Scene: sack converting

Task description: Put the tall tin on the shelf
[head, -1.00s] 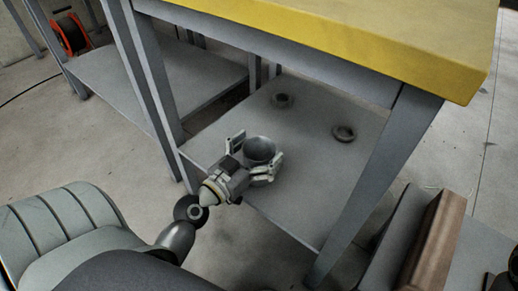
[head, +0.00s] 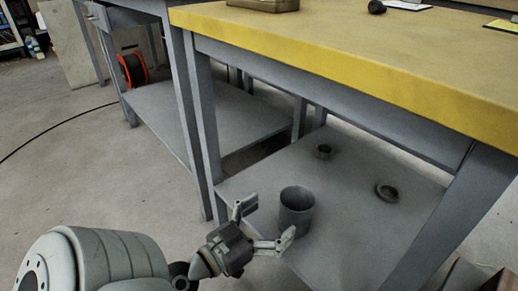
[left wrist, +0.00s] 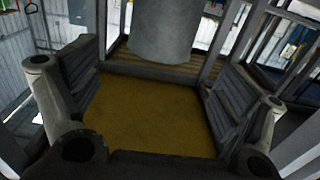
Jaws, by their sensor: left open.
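The tall tin (head: 296,214) is a dark grey open-topped cylinder. It stands upright on the grey lower shelf (head: 345,228) under the yellow-topped bench, near the shelf's front left edge. My left gripper (head: 264,222) is open and empty, just left of and in front of the tin, with its fingers spread towards it. In the left wrist view the tin (left wrist: 175,32) shows at the top, beyond the open fingers (left wrist: 160,95) and apart from them. My right gripper is not in view.
Two small dark round pieces, one left (head: 324,151) and one right (head: 388,192), lie further back on the shelf. The bench's yellow top (head: 340,62) overhangs it, with a grey leg (head: 201,140) at left. A red cable reel (head: 132,70) sits on the neighbouring bench's shelf.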

